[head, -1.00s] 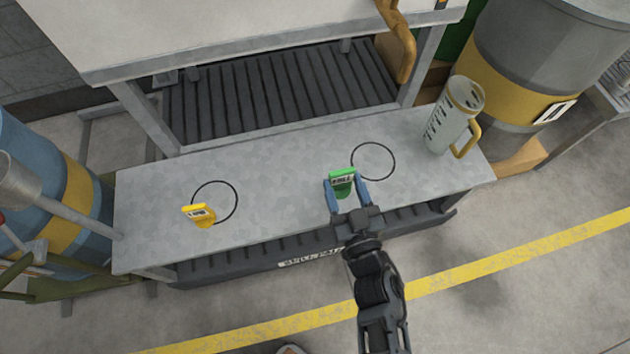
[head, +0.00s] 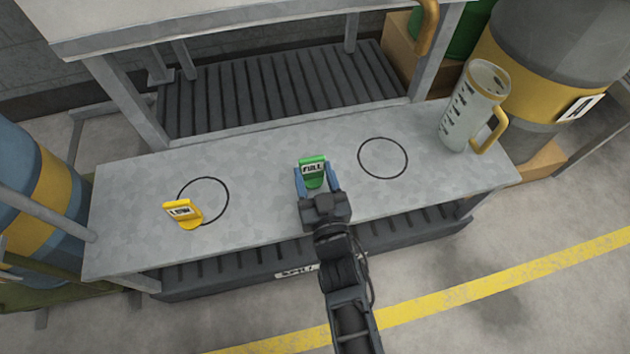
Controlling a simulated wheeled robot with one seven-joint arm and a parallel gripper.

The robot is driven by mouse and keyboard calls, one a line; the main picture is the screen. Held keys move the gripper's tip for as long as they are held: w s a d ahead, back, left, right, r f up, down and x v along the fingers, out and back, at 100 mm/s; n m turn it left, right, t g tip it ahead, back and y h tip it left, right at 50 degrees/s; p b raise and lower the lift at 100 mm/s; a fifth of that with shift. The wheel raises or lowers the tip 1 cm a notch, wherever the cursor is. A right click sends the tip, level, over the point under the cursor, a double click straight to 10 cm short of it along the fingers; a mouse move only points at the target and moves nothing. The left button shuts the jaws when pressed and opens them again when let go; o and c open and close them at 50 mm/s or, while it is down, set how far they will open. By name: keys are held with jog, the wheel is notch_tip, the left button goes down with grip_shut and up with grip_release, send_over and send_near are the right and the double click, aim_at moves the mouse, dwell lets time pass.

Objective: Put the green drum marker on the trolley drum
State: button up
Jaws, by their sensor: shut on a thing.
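The green drum marker (head: 313,169), labelled FULL, is between the blue fingertips of my gripper (head: 315,180). My gripper is shut on it, over the middle of the grey bench; I cannot tell if the marker touches the bench top. A blue drum with a yellow band (head: 55,185) stands at the left edge, partly out of view. A grey drum with a yellow band (head: 535,70) and a label A stands at the upper right. I cannot tell from this view which drum is on a trolley.
A yellow LOW marker (head: 183,213) stands by the left black circle on the grey bench (head: 130,230). The right circle (head: 383,158) is empty. A measuring jug (head: 472,108) with a yellow handle stands at the bench's right end. A raised shelf (head: 200,20) overhangs the back.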

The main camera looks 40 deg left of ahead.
jog(key=shift+f, duration=0.45)
jog(key=shift+f, duration=0.2)
jog(key=o, duration=1)
jog(key=shift+o, duration=0.2)
jog(key=shift+r, duration=0.1)
jog(key=shift+r, duration=0.25)
jog(key=p+v, duration=0.4)
jog(key=v, duration=0.8)
jog(key=shift+p, duration=0.3)
jog(key=shift+f, duration=0.15)
